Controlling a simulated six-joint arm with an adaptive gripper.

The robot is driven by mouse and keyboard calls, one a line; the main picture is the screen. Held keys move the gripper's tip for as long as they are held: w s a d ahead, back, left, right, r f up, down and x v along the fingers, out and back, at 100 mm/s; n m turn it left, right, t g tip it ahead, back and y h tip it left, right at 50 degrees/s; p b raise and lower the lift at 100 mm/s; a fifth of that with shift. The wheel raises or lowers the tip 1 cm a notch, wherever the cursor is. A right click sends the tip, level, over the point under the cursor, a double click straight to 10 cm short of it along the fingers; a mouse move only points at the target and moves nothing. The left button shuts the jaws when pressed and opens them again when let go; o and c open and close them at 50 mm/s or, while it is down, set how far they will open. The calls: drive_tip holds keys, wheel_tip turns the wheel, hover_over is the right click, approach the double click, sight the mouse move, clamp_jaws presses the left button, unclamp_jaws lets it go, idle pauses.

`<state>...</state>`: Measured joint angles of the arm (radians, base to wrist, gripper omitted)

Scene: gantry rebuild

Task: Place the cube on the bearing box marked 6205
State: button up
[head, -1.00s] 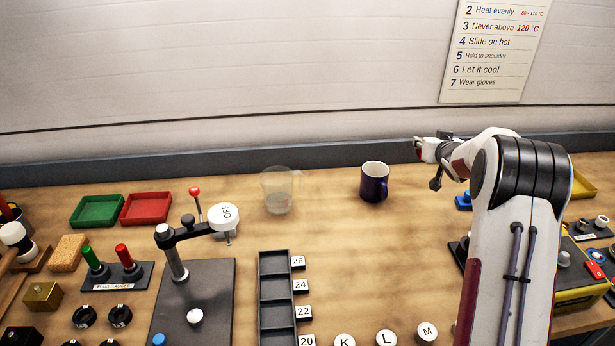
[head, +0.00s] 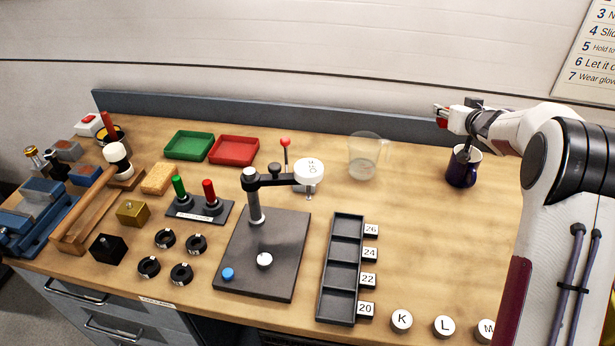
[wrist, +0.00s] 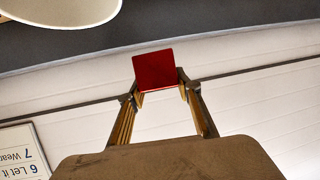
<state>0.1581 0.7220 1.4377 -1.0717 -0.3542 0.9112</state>
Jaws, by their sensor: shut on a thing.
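A red cube (wrist: 155,70) is between the fingertips in the wrist view. My gripper (wrist: 158,88) is shut on it. In the head view my gripper (head: 441,116) is at the back right, raised in front of the back wall and appearing above and left of the dark blue mug. A small patch of the red cube (head: 443,123) shows at its tip. I cannot make out a bearing box marked 6205 in either current view.
The mug (head: 462,167) and a clear beaker (head: 368,158) stand near the back edge. A press stand (head: 262,270), a black compartment tray (head: 341,268), green (head: 190,145) and red (head: 234,150) trays and several black rings fill the middle and left.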

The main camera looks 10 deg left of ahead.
drive_tip(key=s+a+r+n+g+y, duration=0.1)
drive_tip(key=a+n+y, duration=0.1)
drive_tip(key=a, duration=0.5)
drive_tip(key=s+a+r+n+y, duration=0.1)
drive_tip(key=a+y, duration=0.1)
drive_tip(key=a, duration=0.6)
drive_tip(key=s+a+n+g+y, duration=0.3)
drive_tip(key=s+a+n, duration=0.1)
drive_tip(key=s+a, duration=0.4)
drive_tip(key=s+a+f+n+g+y, duration=0.1)
drive_tip(key=s+a+n+g+y, duration=0.2)
drive_tip(key=s+a, duration=0.4)
drive_tip(key=a+n+g, duration=0.1)
drive_tip(key=a, duration=0.5)
drive_tip(key=shift+s+a+n, duration=0.2)
drive_tip(key=shift+s+n, duration=0.1)
drive_tip(key=shift+s, duration=0.1)
drive_tip(key=shift+f, duration=0.1)
drive_tip(key=shift+f, duration=3.1)
drive_tip(key=shift+f, duration=1.9)
drive_tip(key=shift+f, duration=0.1)
